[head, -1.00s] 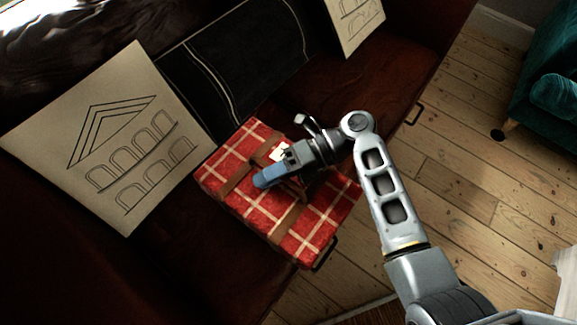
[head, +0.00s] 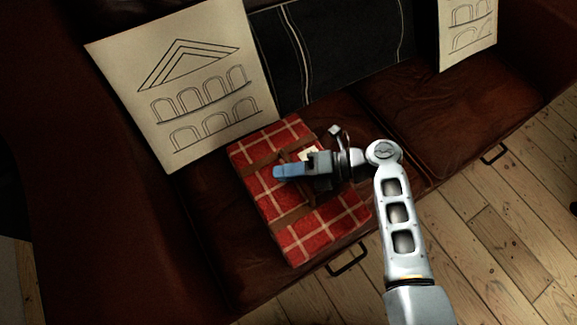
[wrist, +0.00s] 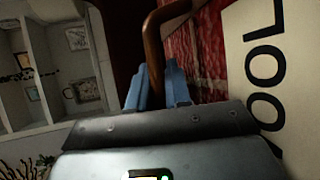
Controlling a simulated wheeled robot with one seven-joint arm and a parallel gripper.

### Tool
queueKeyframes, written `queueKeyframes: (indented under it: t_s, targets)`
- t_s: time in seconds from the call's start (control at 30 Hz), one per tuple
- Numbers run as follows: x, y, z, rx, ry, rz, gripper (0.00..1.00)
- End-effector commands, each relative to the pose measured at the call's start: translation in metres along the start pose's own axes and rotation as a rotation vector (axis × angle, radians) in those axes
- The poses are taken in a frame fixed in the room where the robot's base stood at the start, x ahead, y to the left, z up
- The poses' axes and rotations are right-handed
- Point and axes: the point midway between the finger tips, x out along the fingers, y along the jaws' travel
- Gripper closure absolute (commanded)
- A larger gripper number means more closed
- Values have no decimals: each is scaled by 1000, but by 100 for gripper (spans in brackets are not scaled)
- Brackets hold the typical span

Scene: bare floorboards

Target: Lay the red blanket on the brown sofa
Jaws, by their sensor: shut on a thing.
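The red blanket (head: 300,240) is a folded tartan bundle with white lines, brown leather straps and a white label. It lies flat at the left part of the seat of the brown sofa (head: 415,115), its near edge by the seat's front edge. I cannot tell whether it presses fully on the seat. My gripper (head: 282,171) is over the middle of the blanket, shut on its brown carrying strap. The wrist view shows the blue fingers (wrist: 158,88) at the brown strap (wrist: 154,45), with the red cloth (wrist: 207,45) beside them. The exact grip is partly hidden.
A cream cushion with line-drawn arches (head: 190,90) leans behind the blanket. A black cushion (head: 330,50) and a second cream cushion (head: 467,30) stand farther right. The right seat is clear. Dark metal handles (head: 347,262) stick out at the sofa's front, above bare floorboards (head: 490,235).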

Motion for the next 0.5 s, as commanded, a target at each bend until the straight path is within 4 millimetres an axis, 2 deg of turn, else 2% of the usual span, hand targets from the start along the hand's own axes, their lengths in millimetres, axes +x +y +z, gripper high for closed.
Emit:
queueKeyframes:
  t_s: [0.43,0.47,0.5]
  targets:
    - [2,-4,1,-4,-2,3,100]
    - [2,-6,-1,-1,0,0,79]
    - [2,-6,-1,-1,0,0,75]
